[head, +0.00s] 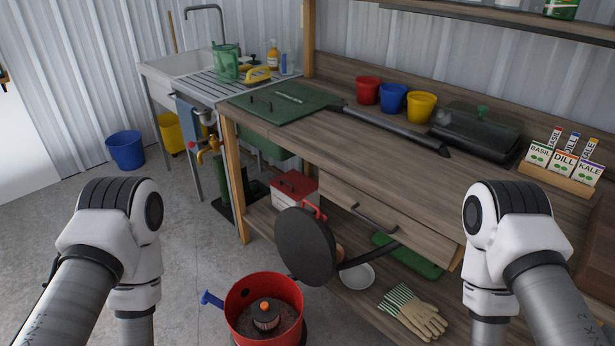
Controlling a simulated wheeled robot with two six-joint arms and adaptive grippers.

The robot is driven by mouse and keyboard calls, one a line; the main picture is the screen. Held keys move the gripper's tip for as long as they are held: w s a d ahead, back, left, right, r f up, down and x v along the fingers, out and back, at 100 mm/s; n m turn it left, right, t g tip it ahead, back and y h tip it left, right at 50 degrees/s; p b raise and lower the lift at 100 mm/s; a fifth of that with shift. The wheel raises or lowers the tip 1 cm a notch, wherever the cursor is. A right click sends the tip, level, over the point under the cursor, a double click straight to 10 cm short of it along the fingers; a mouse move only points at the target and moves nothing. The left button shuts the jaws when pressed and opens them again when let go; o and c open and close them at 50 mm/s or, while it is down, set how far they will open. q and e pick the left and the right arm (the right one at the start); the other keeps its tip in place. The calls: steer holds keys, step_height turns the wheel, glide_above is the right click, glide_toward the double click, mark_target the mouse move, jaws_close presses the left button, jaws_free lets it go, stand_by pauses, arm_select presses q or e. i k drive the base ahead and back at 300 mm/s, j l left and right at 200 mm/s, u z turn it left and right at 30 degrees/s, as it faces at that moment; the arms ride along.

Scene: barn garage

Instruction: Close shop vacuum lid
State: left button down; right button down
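The shop vacuum (263,312) is a red drum on the floor at the bottom middle, in front of the bench. A dark filter with an orange top stands inside it. Its round dark lid (305,246) is open, tilted up at the drum's right rear side, with a red handle on its edge. A blue port sticks out at the drum's left. Both my arms come in from the bottom, left and right of the vacuum. Their grippers are outside the picture, and neither arm touches the lid or drum.
The wooden workbench (290,143) fills the middle and right, with its drawer (362,213) close behind the lid. A blue bucket (126,150) stands at the back left. The floor left of the vacuum is clear.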

mark_target(306, 245)
steer(key=i+j+z, duration=0.1)
steer(key=z, duration=0.35)
steer(key=j+z, duration=0.2)
steer(key=z, duration=0.25)
steer(key=j+z, duration=0.2)
steer(key=z, duration=0.2)
steer(key=j+z, duration=0.15)
steer(key=j, duration=0.3)
steer(key=j+z, duration=0.1)
steer(key=j, duration=0.4)
steer(key=j+z, duration=0.15)
steer(key=j, duration=0.3)
steer(key=k+j+z, duration=0.15)
steer(key=j, duration=0.3)
steer(key=j+z, duration=0.1)
steer(key=j, duration=0.35)
steer(key=k+j+z, duration=0.15)
steer(key=j, duration=0.3)
steer(key=k+j+z, duration=0.15)
steer(key=j, duration=0.75)
